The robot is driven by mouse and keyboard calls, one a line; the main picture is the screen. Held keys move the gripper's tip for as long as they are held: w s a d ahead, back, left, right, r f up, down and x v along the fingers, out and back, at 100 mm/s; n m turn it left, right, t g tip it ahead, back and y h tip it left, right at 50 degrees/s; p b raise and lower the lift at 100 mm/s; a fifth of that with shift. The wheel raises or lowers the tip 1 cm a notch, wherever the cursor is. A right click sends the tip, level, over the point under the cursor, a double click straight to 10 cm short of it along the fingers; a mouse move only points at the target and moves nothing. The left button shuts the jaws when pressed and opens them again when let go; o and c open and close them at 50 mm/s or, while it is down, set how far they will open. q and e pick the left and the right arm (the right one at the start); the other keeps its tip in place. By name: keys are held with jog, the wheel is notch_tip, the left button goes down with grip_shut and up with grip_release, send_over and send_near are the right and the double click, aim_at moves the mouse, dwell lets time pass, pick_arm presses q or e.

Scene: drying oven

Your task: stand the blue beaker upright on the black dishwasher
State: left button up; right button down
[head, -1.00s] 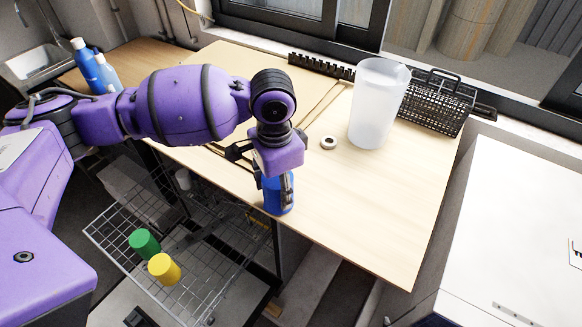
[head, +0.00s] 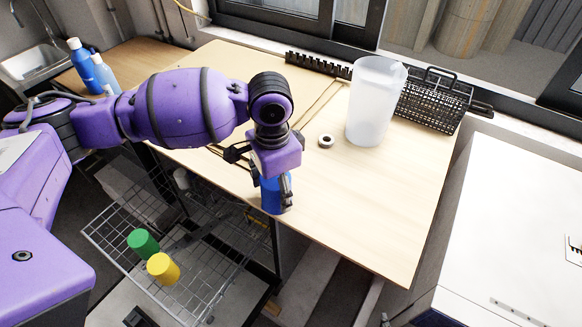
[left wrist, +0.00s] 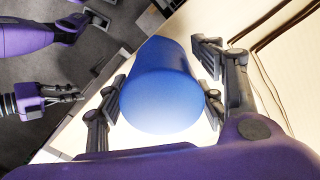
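The blue beaker (head: 272,196) stands at the front edge of the wooden table. It also shows in the left wrist view (left wrist: 160,90). My left gripper (head: 272,185) points down over it, one finger on each side; in the left wrist view the fingers lie close against its sides and appear shut on it. My right gripper (left wrist: 68,94) shows small at the left of the left wrist view, apart from the beaker; its opening is unclear. A dark unit under the table has a wire rack (head: 112,246) pulled out; I cannot tell whether this is the black dishwasher.
A green cup (head: 143,243) and a yellow cup (head: 162,268) are on the rack. On the table (head: 370,210) stand a large translucent container (head: 375,102), a tape roll (head: 326,141) and a black basket (head: 435,98). Blue bottles (head: 88,66) stand far left. The table's right front is clear.

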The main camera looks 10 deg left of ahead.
dwell(0.3)
pick_arm(q)
notch_tip(320, 180, up, 12)
dwell(0.5)
dwell(0.4)
